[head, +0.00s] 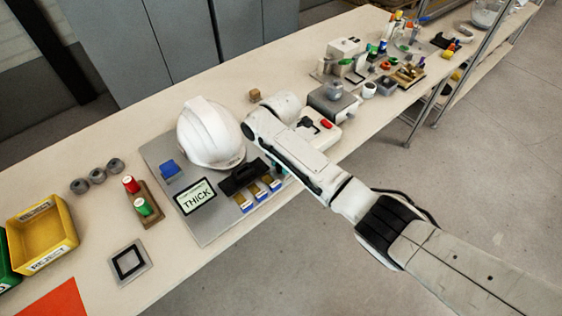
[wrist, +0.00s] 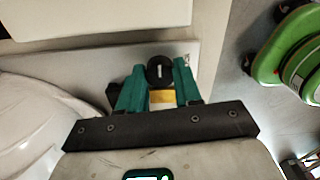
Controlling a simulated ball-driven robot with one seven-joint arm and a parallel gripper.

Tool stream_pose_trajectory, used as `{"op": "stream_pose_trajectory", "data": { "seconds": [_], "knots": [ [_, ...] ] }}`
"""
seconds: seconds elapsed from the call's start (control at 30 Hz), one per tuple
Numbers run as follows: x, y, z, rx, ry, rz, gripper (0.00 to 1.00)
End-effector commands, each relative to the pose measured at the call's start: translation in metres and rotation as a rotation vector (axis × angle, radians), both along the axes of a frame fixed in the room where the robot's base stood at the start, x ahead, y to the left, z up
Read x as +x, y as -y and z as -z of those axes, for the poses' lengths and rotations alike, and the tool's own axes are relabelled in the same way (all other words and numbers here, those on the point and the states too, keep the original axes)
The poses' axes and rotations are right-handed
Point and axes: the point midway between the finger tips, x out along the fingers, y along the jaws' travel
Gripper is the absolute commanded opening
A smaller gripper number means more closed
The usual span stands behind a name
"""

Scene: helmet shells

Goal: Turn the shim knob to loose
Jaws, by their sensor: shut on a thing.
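The shim knob (wrist: 160,70) is a round black knob with a white pointer line, seen in the wrist view at the edge of a grey panel. My gripper (wrist: 159,76) has its two green fingers on either side of the knob and is shut on it. The pointer line runs nearly up and down in the picture. I cannot read any loose marking near it. In the head view my arm hides the knob and most of the gripper. A display reading THICK (head: 196,197) stands on the grey board (head: 213,226).
A white helmet shell (head: 208,135) sits on the board close to my arm. Yellow-and-blue pieces (head: 257,191) and a black block (head: 243,174) lie in front of it. The bench front edge is close.

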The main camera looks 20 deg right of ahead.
Motion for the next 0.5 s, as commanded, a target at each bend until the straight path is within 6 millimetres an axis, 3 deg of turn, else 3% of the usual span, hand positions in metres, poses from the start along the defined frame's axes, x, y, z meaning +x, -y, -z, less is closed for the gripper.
{"op": "stream_pose_trajectory", "data": {
  "seconds": [0.5],
  "knots": [
    [0.0007, -0.0006, -0.001, 0.001, 0.003, -0.032, 0.03]
  ]
}}
